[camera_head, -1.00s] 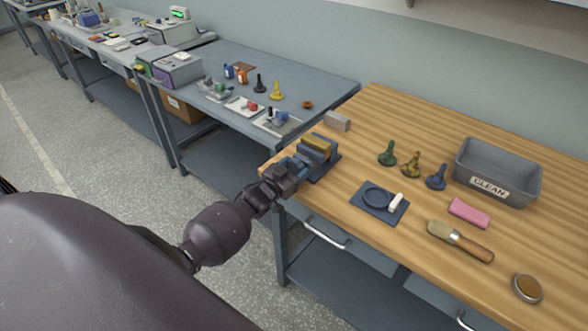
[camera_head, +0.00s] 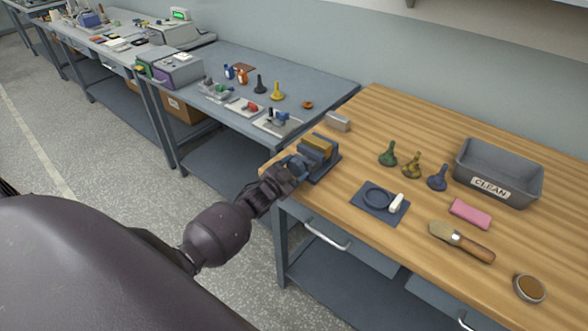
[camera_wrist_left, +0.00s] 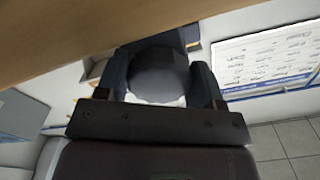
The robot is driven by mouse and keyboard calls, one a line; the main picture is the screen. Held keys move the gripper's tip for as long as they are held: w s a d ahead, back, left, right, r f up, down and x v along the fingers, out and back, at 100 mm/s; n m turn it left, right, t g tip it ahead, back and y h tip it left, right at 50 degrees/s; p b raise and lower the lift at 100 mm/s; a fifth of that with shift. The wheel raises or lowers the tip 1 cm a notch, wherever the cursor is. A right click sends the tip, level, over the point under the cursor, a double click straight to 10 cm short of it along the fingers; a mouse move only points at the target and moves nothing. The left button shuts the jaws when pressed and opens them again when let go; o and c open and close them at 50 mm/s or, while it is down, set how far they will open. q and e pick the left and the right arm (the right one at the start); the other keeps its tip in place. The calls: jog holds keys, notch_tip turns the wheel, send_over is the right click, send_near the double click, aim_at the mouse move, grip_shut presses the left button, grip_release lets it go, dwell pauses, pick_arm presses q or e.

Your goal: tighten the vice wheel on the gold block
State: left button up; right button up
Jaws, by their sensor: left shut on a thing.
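The gold block (camera_head: 319,142) sits in the jaws of the blue-grey vice (camera_head: 322,163) at the left end of the wooden bench. The vice wheel is on the side of the vice facing my arm. In the head view my left gripper (camera_head: 292,167) is at that side and mostly covers the wheel. In the left wrist view the round grey wheel (camera_wrist_left: 158,80) lies between the two fingers of my left gripper (camera_wrist_left: 160,72), which is shut on it. The gold block cannot be made out in the wrist view. My right gripper is not in view.
A grey block (camera_head: 338,121) lies behind the vice. A blue plate with a ring and white piece (camera_head: 380,202), several bottle-shaped pieces, a brush (camera_head: 461,242), a pink block (camera_head: 470,214) and a grey CLEAN bin (camera_head: 497,172) stand to the right. Floor lies left of the bench.

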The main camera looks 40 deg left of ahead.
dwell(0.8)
pick_arm(q)
jog(key=o, duration=0.9)
jog(key=s, duration=1.1)
jog(key=shift+a+b, duration=0.3)
jog(key=shift+a, duration=0.1)
jog(key=shift+w, duration=0.1)
